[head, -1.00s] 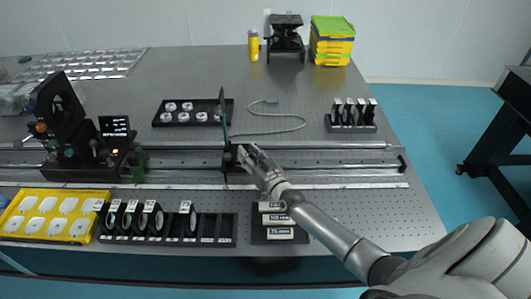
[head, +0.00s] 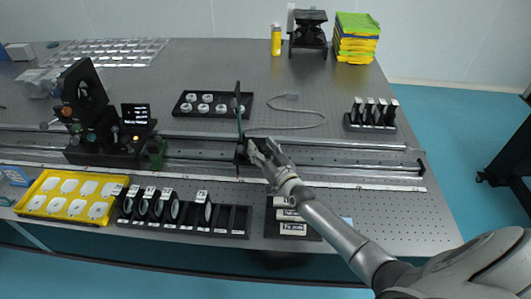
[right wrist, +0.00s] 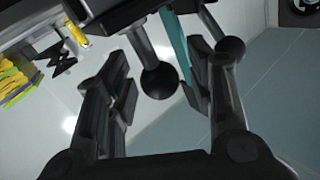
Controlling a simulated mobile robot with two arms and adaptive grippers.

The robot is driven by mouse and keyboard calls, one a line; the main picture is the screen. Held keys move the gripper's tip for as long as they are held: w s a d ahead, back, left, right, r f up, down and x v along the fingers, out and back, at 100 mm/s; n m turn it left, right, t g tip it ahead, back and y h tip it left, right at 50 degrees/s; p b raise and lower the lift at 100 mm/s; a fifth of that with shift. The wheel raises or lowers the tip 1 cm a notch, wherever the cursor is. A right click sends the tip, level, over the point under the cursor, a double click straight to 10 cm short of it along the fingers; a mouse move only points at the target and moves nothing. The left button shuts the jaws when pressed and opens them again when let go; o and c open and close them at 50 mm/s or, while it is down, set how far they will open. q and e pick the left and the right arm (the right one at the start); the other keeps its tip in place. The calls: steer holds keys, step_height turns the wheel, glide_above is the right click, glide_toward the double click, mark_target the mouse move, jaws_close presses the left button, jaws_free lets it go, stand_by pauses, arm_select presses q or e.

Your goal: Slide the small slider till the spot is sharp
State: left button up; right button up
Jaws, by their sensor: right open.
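The small slider (head: 242,153) sits on the long rail (head: 330,168) near the middle of the table and carries a thin upright plate (head: 239,112), seen almost edge-on. My right gripper (head: 260,151) is at the slider's right side. In the right wrist view, my right gripper (right wrist: 155,88) is open, its two padded fingers apart. A round black knob (right wrist: 158,80) shows between the fingers, with a gap on each side. The teal edge of the plate (right wrist: 174,45) is beyond it. No light spot can be made out. My left gripper is out of view.
A dark optical assembly (head: 100,135) stands on the rail at left. A black tray (head: 190,109) lies behind the rail; a lens rack (head: 233,220) and a yellow tray (head: 37,201) lie in front. The rail right of my gripper looks clear.

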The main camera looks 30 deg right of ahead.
steer(key=s, duration=1.2)
steer(key=shift+d, duration=0.2)
